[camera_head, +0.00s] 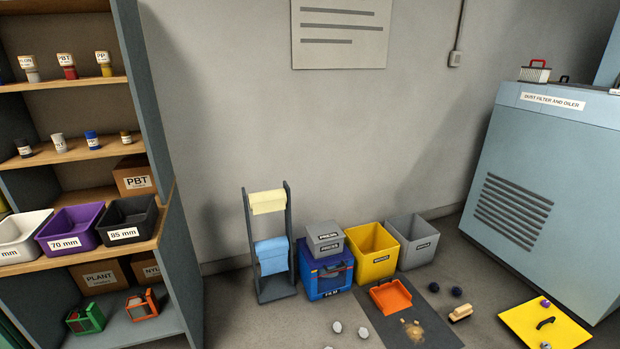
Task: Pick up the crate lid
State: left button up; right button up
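A flat yellow panel with a black handle, which looks like the crate lid (522,318), lies on the floor at the lower right. Its black handle (545,323) stands near its middle. A small purple object (545,303) is on or beside its far edge. A small pale object (545,345) is at its near edge, cut by the frame. An open yellow crate (381,268) stands against the wall, left of the panel. Neither of my grippers is in view.
A grey open bin (419,256) and a blue box (328,280) flank the yellow crate. An orange dustpan (390,297), a brush (460,313) and dark balls (456,291) lie on or near a dark mat (440,333). A dust filter cabinet (560,150) stands behind the panel.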

aim_at(535, 324)
jog(key=z, duration=2)
jog(key=k+l, duration=0.3)
jog(key=k+l+u, duration=0.1)
jog(key=u, duration=0.4)
jog(key=k+u, duration=0.2)
jog(key=u, duration=0.3)
jog(key=k+u, duration=0.15)
jog(key=u, duration=0.35)
jog(key=k+j+u, duration=0.1)
jog(key=u, duration=0.4)
jog(key=z, duration=1.85)
jog(key=i+u, duration=0.35)
jog(key=i, duration=0.35)
